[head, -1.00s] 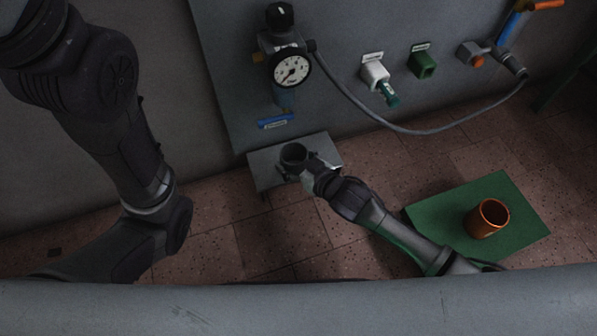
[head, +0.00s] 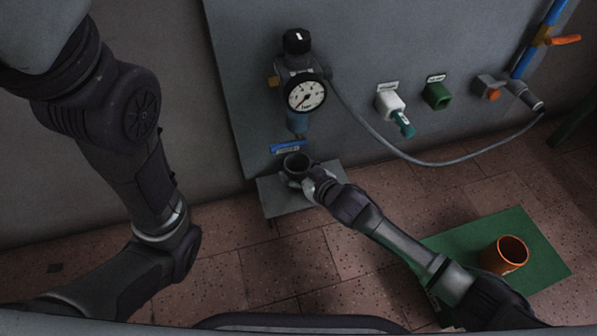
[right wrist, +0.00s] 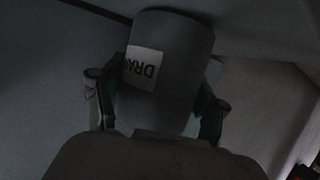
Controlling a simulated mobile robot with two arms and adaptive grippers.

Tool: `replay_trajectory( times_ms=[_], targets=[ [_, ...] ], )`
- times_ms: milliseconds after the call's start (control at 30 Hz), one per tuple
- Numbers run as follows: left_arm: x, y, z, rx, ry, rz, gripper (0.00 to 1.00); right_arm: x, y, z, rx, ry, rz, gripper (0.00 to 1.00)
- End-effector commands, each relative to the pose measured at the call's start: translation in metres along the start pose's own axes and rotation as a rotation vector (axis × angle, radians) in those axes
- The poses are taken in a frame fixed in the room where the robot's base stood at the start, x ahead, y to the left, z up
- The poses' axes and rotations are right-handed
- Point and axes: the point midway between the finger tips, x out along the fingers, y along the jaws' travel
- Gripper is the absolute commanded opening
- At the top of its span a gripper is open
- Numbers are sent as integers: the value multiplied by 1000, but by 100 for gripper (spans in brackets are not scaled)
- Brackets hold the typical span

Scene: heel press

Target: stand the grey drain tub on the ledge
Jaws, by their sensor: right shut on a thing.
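The grey drain tub (head: 297,163) is a small open-topped cup, roughly upright over the grey ledge (head: 284,205) that juts from the wall panel. My right gripper (head: 303,180) is shut on the tub's near side. In the right wrist view the tub (right wrist: 172,60) sits between the two fingers (right wrist: 155,105), with a white label showing part of the word "DRAIN", upside down. Whether the tub's base touches the ledge is hidden. My left arm comes in at the left of the head view; its gripper is out of frame.
A pressure gauge (head: 305,95) with a blue bowl hangs on the panel just above the tub. A hose (head: 400,153) loops right from it. An orange cup (head: 504,255) stands on a green mat (head: 470,238) on the tiled floor. White and green sockets (head: 437,95) are on the panel.

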Motion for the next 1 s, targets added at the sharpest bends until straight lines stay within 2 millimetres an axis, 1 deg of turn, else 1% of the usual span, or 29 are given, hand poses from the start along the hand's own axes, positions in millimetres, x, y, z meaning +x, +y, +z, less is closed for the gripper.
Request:
replay_trajectory(
  times_ms=[233,867,900,967,1000],
  targets=[
    [0,0,0,0,0,0,74,0,0,0,0,1,0,42],
    [1,0,1,1,0,0,74,2,0,7,0,-1,0,42],
    [1,0,1,1,0,0,74,2,0,7,0,-1,0,79],
    [1,0,1,1,0,0,74,2,0,7,0,-1,0,89],
    [1,0,1,1,0,0,74,2,0,7,0,-1,0,95]
  ],
)
